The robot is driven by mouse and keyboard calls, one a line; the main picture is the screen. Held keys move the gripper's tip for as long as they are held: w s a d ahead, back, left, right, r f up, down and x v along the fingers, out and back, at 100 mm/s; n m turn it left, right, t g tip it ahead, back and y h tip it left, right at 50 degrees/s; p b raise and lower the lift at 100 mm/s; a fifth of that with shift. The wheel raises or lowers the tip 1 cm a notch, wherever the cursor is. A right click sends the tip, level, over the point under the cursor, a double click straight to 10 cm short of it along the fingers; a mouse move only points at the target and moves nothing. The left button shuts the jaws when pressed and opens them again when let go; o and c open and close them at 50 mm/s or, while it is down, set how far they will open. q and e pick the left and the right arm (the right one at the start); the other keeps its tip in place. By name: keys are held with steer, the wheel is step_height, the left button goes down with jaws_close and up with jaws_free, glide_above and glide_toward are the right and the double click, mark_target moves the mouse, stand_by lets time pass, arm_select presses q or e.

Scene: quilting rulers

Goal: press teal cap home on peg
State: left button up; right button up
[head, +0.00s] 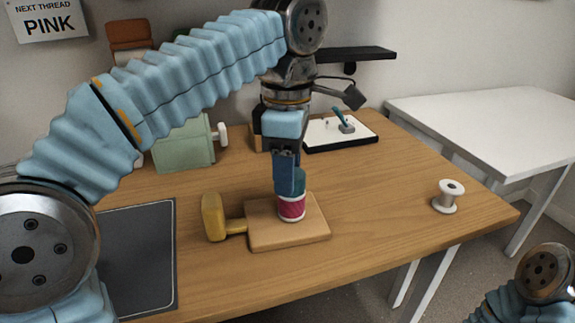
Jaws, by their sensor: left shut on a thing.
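My left gripper (289,190) points straight down over the wooden board (260,233) and is shut on the teal cap (300,181). The cap is mostly hidden behind the blue fingers; only its right side shows. Directly below it a spool of magenta thread (292,207) with pale rims stands upright on the board. The cap looks in line with the spool's top, but I cannot tell how closely it is seated. The peg is hidden. My right gripper is outside the picture; only part of my right arm shows at the lower right.
A yellow mallet-like piece (213,217) sits at the board's left edge. A dark mat (138,255) lies at left. A green box (184,148) and a black-edged white tray (340,133) stand behind. An empty white spool (448,197) stands right, with clear tabletop between.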

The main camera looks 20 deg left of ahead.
arm_select(q)
steer(key=shift+f, duration=0.1)
steer(key=o, duration=1)
steer(key=shift+c, duration=0.2)
step_height(320, 180, up, 6)
steer(key=shift+r+p, duration=0.2)
steer(key=shift+p, duration=1.05)
steer(key=shift+r, duration=0.5)
